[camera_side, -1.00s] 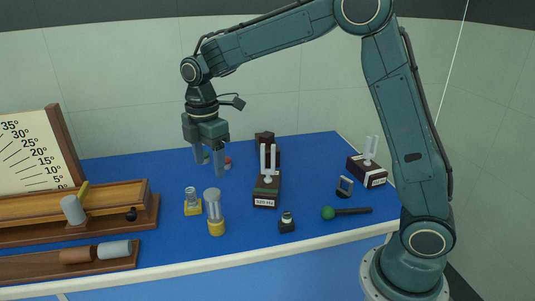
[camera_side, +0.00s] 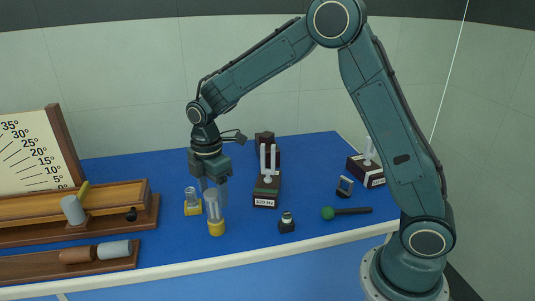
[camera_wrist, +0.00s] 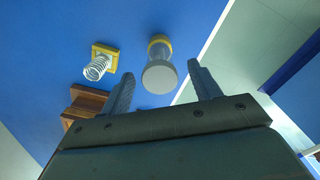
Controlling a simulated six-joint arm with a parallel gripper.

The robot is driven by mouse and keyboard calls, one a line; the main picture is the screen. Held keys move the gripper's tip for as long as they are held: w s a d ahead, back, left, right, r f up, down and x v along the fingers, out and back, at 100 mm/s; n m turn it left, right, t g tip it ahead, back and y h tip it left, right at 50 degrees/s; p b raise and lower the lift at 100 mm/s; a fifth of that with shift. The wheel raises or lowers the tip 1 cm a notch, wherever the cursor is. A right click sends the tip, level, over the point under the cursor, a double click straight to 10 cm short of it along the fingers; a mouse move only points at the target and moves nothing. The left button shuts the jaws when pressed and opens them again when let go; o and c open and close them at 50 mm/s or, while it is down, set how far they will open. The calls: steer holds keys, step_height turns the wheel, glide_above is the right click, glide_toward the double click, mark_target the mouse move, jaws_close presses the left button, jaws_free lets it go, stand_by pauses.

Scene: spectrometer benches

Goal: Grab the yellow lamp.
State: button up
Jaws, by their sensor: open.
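The yellow lamp (camera_side: 216,228) appears to be the upright clear tube with a yellow round base, standing on the blue bench in the side view. In the wrist view the lamp (camera_wrist: 158,75) shows its grey top and yellow base, beyond the gap between my fingers. My gripper (camera_side: 212,188) is open, pointing down, above and behind the lamp in the side view. Its fingers overlap the lamp's top there; I cannot tell whether they touch. My gripper (camera_wrist: 163,82) looks empty in the wrist view.
A small coil on a square yellow base (camera_side: 193,208) stands close left of the lamp. A tuning fork on a labelled box (camera_side: 265,190), a small dark block (camera_side: 287,226) and a green-headed mallet (camera_side: 345,212) are to the right. A wooden track (camera_side: 100,210) lies left.

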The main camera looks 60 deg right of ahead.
mark_target(214, 205)
steer(key=shift+f, duration=0.1)
steer(key=shift+f, duration=2.55)
steer(key=c, duration=1.2)
steer(key=shift+o, duration=0.2)
steer(key=shift+w, duration=0.1)
steer(key=shift+r, duration=0.2)
step_height(214, 205, up, 20)
steer(key=shift+f, duration=0.15)
steer(key=shift+f, duration=0.15)
